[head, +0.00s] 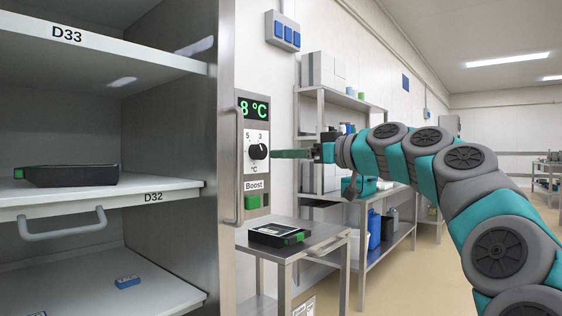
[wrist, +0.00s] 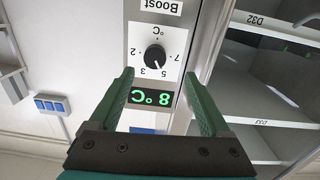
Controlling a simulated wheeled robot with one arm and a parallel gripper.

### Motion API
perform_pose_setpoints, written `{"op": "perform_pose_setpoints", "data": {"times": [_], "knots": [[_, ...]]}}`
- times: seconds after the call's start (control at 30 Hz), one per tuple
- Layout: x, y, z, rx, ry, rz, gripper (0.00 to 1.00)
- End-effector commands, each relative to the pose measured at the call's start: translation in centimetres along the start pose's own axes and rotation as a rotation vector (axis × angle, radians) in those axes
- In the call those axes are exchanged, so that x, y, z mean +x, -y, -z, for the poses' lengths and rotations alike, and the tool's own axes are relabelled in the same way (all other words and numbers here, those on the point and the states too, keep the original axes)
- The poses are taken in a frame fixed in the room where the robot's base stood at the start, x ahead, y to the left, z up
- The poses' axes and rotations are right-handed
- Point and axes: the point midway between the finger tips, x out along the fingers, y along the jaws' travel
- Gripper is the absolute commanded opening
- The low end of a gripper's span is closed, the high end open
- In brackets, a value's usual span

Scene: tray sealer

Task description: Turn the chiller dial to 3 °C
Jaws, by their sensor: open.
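The chiller dial (head: 258,152) is a round black knob on a white scale plate, on the steel panel beside the open cabinet. It also shows in the wrist view (wrist: 154,58), where the picture is upside down. Its white pointer line seems to lie towards the 5 side; the exact reading is too small to tell. The green display (head: 254,108) above it reads 8 °C, as it does in the wrist view (wrist: 150,97). My gripper (head: 277,153) is open, with green fingers pointing at the dial. In the wrist view its fingertips (wrist: 157,75) stand either side of the dial, apparently short of it.
A Boost label (head: 254,186) and button sit below the dial. The cabinet's upright door handle (head: 239,165) is close to the left. A steel side table (head: 322,238) with a black device (head: 277,235) stands below. Shelving (head: 350,100) stands behind my arm.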

Motion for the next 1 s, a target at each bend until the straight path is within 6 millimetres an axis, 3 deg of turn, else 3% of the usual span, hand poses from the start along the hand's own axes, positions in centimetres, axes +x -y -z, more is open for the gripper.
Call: {"op": "perform_pose_setpoints", "data": {"times": [0.27,0.8,1.0], "knots": [[0.8,-0.6,0.3,-0.011,-0.016,-0.009,0.81],[7.0,-0.6,0.4,-0.011,-0.014,-0.008,0.81],[7.8,-0.6,0.3,-0.009,-0.015,-0.007,0.81]]}}
